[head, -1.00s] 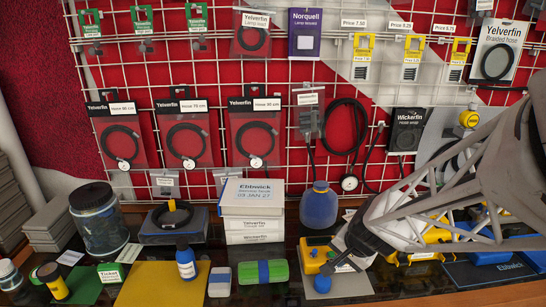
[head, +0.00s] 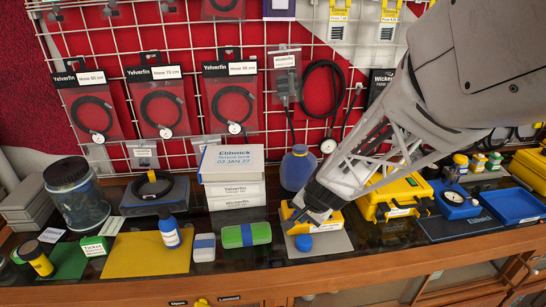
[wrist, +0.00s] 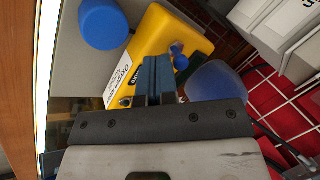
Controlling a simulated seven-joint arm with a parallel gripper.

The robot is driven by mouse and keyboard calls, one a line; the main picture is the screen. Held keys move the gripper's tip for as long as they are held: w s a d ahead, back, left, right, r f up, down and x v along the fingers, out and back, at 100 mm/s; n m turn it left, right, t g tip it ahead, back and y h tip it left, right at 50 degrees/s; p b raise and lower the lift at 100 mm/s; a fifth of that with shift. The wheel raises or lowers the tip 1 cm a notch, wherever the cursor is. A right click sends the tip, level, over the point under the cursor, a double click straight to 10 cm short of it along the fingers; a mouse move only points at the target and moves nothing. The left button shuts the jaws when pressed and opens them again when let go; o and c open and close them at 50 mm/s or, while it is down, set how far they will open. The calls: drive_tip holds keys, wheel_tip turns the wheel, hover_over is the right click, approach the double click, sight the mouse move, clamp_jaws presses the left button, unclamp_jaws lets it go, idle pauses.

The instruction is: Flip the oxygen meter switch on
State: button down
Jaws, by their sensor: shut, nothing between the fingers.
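The oxygen meter (head: 326,219) is a yellow box on a grey mat (head: 329,245). In the wrist view the meter (wrist: 170,38) shows its white "Oxygen meter" label and a small blue knob or lever (wrist: 178,55) on its face, which may be the switch. I cannot tell its position. My gripper (head: 297,214) is over the meter in the head view and hides part of it. In the wrist view my gripper's fingers (wrist: 158,62) are together and empty, just beside the blue knob. I cannot tell whether they touch the meter.
A blue cylinder (head: 303,243) stands in front of the meter. A blue bottle (head: 298,168) stands behind it, and white boxes (head: 232,175) are behind left. A green-and-blue block (head: 246,235) lies left. A yellow case (head: 393,197) is close on the right. A wire grid wall is behind.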

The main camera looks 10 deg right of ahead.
drive_tip(key=shift+w+r+g, duration=0.2)
drive_tip(key=shift+w+g, duration=0.15)
drive_tip(key=shift+g, duration=0.3)
drive_tip(key=shift+w+r+g, duration=0.2)
drive_tip(key=shift+w+g, duration=0.1)
drive_tip(key=shift+g, duration=0.35)
idle(0.9)
drive_tip(key=shift+w+r+g, duration=0.15)
drive_tip(key=shift+w+g, duration=0.25)
drive_tip(key=shift+g, duration=0.4)
drive_tip(key=shift+w+r+m+g, duration=0.15)
drive_tip(key=shift+w+g, duration=0.2)
drive_tip(key=shift+g, duration=0.3)
drive_tip(key=shift+w+f+m+g, duration=0.1)
drive_tip(key=shift+w+g, duration=0.2)
drive_tip(key=shift+g, duration=0.4)
drive_tip(key=shift+w+r+m+g, duration=0.15)
drive_tip(key=shift+w+g, duration=0.2)
drive_tip(key=shift+g, duration=0.3)
drive_tip(key=shift+w+g, duration=0.1)
drive_tip(key=shift+g, duration=0.2)
drive_tip(key=shift+r, duration=0.15)
drive_tip(key=shift+r, duration=0.6)
drive_tip(key=shift+r, duration=0.1)
